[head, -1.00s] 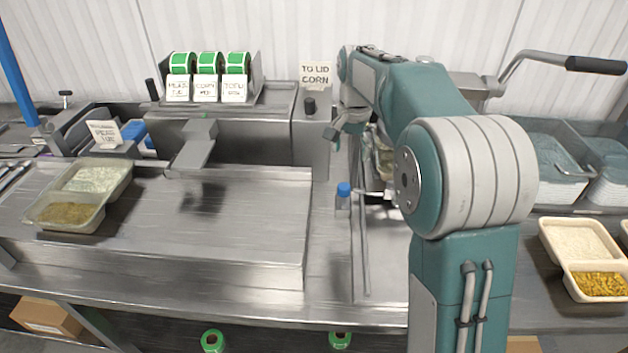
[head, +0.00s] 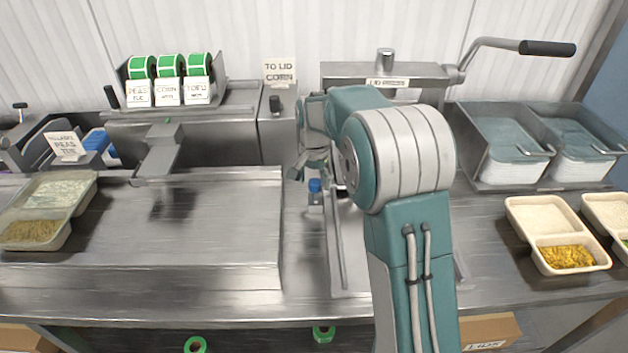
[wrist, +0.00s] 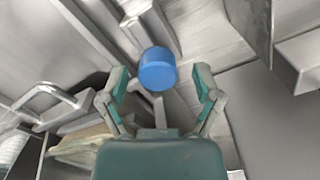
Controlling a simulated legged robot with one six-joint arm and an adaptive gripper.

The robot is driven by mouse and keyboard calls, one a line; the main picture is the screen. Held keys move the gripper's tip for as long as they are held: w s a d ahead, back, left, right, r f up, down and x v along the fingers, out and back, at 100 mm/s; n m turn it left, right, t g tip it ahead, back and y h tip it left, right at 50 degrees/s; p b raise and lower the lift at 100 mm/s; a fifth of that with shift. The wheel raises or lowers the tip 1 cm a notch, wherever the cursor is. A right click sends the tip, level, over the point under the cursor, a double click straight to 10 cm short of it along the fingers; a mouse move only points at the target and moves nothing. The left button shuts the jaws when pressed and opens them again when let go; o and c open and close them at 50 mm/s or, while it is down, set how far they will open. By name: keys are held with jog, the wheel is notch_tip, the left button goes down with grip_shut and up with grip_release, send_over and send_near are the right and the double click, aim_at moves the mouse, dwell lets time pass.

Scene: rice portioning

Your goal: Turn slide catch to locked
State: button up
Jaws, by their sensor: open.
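My gripper (wrist: 160,82) is open in the wrist view, one teal finger on each side of a blue round cap (wrist: 157,68). The cap lies beyond and between the fingertips, with a gap on each side. In the head view this blue cap (head: 315,185) tops a small upright piece on the counter, just left of a long thin rail (head: 338,240). I cannot tell whether this piece is the slide catch. My gripper (head: 298,172) shows there just above and left of it, partly hidden by my arm. The lid press (head: 385,75) stands behind my arm.
A steel platform (head: 215,225) fills the left, with a label stand (head: 165,95) behind it. A tray (head: 45,205) sits at far left. Lid bins (head: 535,130) and filled trays (head: 560,235) stand at right. A sign (head: 280,72) reads "TO LID CORN".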

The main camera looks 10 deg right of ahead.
jog(key=shift+d, duration=0.15)
grip_shut()
jog(key=n, duration=0.4)
jog(key=shift+f+n, duration=0.1)
jog(key=shift+n, duration=0.3)
jog(key=n, duration=0.4)
jog(key=shift+n, duration=0.3)
jog(key=n, duration=0.4)
jog(key=shift+s+n, duration=0.1)
jog(key=shift+n, duration=2.1)
jog(key=shift+f, duration=0.1)
